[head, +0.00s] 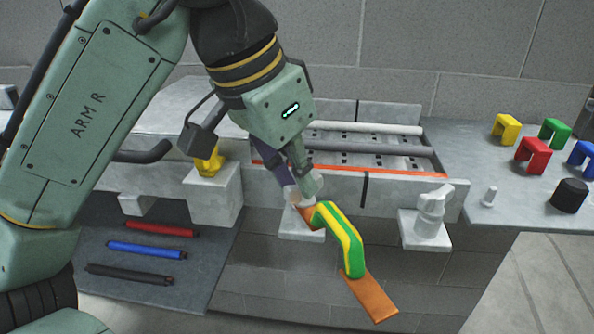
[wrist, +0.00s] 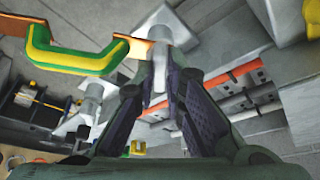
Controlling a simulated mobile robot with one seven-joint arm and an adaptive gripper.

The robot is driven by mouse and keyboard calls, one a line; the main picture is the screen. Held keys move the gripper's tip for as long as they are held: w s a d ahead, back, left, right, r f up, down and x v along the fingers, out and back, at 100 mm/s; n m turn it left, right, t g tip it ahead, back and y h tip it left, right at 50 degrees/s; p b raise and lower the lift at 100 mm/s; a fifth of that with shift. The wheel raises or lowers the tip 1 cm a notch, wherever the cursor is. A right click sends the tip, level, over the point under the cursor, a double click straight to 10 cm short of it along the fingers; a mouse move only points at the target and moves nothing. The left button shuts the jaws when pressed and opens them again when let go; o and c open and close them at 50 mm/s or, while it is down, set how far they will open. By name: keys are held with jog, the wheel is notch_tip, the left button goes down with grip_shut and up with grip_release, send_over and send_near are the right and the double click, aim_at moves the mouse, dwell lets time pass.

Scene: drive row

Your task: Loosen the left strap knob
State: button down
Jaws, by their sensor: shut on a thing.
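The left strap knob (head: 309,201) is pale grey and mostly hidden behind my fingers in the head view. My gripper (head: 303,184) comes down on it from above and is shut on it; the fingers also show around the pale knob in the wrist view (wrist: 161,80). An orange strap (head: 370,298) with a green and yellow handle (head: 344,238) has one end at this knob. Its other end hangs out at an angle toward the front, apart from the right knob. The right strap knob (head: 432,206) stands upright on its pale bracket.
A pale bracket (head: 302,233) lies under the left knob. A yellow knob (head: 208,163) stands on a block to the left. Coloured handles, including a red one (head: 533,154), and a black cylinder (head: 569,196) stand on the right counter. Several rods lie on the dark lower shelf (head: 200,270).

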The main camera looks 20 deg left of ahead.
jog(key=shift+n, duration=0.4)
jog(key=c, duration=1.7)
grip_release()
jog(key=shift+o, duration=0.2)
jog(key=v, duration=0.7)
jog(key=shift+s+r, duration=0.15)
jog(key=shift+r, duration=0.05)
jog(key=shift+d, duration=0.1)
